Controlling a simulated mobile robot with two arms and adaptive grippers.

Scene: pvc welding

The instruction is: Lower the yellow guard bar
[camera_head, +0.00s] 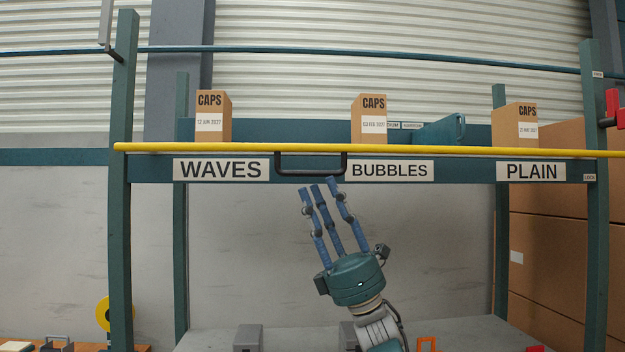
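The yellow guard bar (450,151) runs level across the front of the teal rack, in front of the shelf. A black handle (311,174) hangs from the bar, left of its middle. My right gripper (320,185) is just below the handle, its blue fingers pointing up and spread apart. It is open and holds nothing. The fingertips look close to the handle's lower edge; I cannot tell whether they touch it. My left gripper is not in view.
Three CAPS boxes (374,120) stand on the shelf, above the labels WAVES, BUBBLES and PLAIN (530,171). Teal posts (121,230) flank the rack. A red part (613,103) sits at the right post. Large brown boxes (547,225) stand at right. Grey blocks (248,338) lie below.

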